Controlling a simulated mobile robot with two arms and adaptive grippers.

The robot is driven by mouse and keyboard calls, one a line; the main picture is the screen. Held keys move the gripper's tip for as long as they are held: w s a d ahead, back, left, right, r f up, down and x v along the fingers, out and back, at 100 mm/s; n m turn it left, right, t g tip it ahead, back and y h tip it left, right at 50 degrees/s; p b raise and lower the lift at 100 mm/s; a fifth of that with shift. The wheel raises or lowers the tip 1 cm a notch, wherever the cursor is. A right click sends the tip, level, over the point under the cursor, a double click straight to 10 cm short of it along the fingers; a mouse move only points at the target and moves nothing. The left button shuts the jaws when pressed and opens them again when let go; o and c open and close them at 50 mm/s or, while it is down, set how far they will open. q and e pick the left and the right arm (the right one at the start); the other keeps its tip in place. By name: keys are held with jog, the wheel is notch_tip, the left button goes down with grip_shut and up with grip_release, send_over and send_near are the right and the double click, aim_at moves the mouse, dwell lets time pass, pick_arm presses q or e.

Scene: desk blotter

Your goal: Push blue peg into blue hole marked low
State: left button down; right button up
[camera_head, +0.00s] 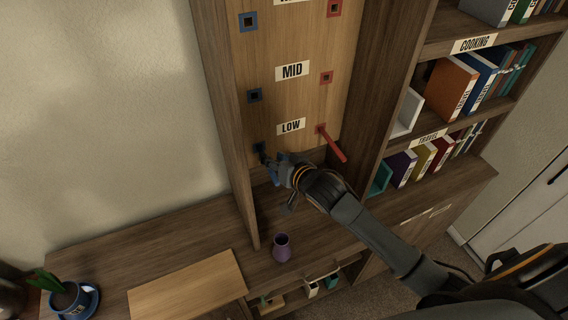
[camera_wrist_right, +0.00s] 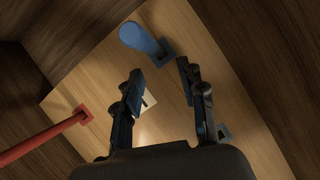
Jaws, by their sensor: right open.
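The blue peg (camera_wrist_right: 140,38) shows in the right wrist view as a rounded blue rod sticking out at the blue square hole (camera_wrist_right: 168,48). How deep it sits is hard to tell. In the head view this blue hole (camera_head: 259,147) is left of the LOW label (camera_head: 291,127), and the peg there is mostly hidden by my gripper. My right gripper (camera_head: 273,166) is just right of and below the hole. Its two fingers (camera_wrist_right: 162,76) are apart, with nothing between them, and the peg lies beyond their tips. My left gripper is not in view.
A red peg (camera_head: 333,144) sticks out of the low red hole on the right. The MID row (camera_head: 292,70) above has empty-looking holes. Side walls flank the panel. A purple vase (camera_head: 281,247) stands on the shelf below; books fill shelves at right.

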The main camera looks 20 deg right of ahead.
jog(key=v, duration=0.5)
jog(key=shift+s+r, duration=0.15)
jog(key=shift+s, duration=0.15)
jog(key=s+d+f+n+g+h, duration=0.15)
jog(key=s+f+g, duration=0.35)
jog(key=s, duration=0.8)
jog(key=s+f+n+g+h, duration=0.1)
jog(key=s+f+n+g, duration=0.25)
jog(key=s, duration=0.95)
notch_tip(320, 180, down, 33)
jog(key=s+g+b, duration=0.3)
jog(key=b, duration=0.3)
jog(key=s+d+f+b, duration=0.2)
jog(key=s+f+b, duration=0.1)
jog(key=s+f, duration=1.3)
notch_tip(320, 180, down, 4)
jog(key=shift+d+g+b, duration=0.25)
jog(key=shift+g+b, duration=0.1)
